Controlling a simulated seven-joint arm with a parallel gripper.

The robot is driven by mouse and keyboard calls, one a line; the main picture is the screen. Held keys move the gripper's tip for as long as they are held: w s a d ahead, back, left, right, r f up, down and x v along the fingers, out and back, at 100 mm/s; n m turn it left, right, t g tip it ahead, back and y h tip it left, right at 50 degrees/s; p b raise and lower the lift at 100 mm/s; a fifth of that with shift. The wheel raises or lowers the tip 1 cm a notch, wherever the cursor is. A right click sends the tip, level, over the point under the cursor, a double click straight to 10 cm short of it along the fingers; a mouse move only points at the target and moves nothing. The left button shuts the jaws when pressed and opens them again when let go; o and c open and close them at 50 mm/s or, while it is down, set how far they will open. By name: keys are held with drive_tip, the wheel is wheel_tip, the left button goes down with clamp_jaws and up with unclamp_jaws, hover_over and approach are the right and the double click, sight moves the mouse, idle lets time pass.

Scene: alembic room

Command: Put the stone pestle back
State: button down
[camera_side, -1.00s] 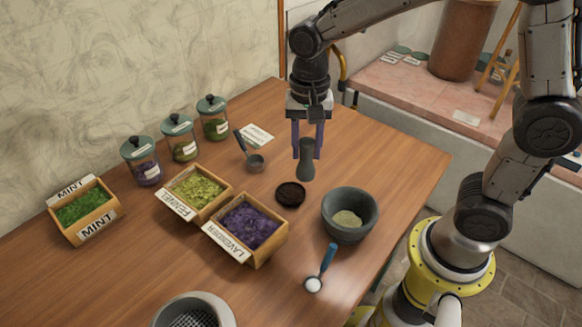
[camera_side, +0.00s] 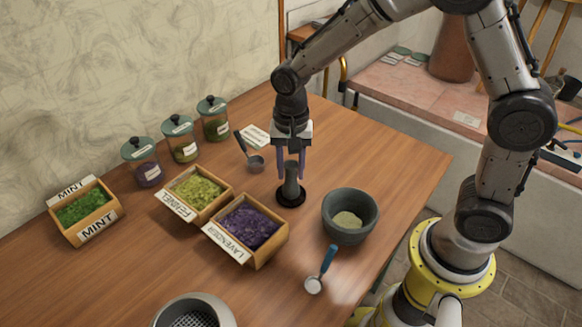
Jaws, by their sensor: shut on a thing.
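The stone pestle (camera_side: 291,184) is dark grey and upright. Its lower end is at the round dark rest (camera_side: 291,201) on the table; I cannot tell whether it touches the rest. My gripper (camera_side: 291,170) points down from above and is shut on the upper part of the pestle. The pestle hides the middle of the rest, and only the rim shows around it. The grey stone mortar (camera_side: 333,228) stands to the right and holds a pale powder.
The lavender box (camera_side: 265,255) is left of the rest. The fennel box (camera_side: 182,215) and mint box (camera_side: 109,222) lie farther left. Several lidded jars (camera_side: 184,150) line the wall side. A dark scoop (camera_side: 256,163) lies behind, and a blue-handled spoon (camera_side: 328,258) in front. A sieve bowl (camera_side: 226,318) is at the bottom edge.

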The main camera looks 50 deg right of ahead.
drive_tip(key=shift+f, duration=0.1)
drive_tip(key=c, duration=0.5)
unclamp_jaws()
wheel_tip(320, 180, up, 11)
drive_tip(key=shift+r, duration=0.1)
drive_tip(key=s+d+r+n+t, duration=0.2)
drive_tip(key=s+n, duration=0.3)
drive_tip(key=s, duration=0.5)
drive_tip(key=s+d+r+n+t, duration=0.2)
drive_tip(key=s+d+n, duration=0.3)
drive_tip(key=s, duration=0.5)
drive_tip(key=shift+r+t, duration=0.35)
drive_tip(key=shift+t, duration=0.45)
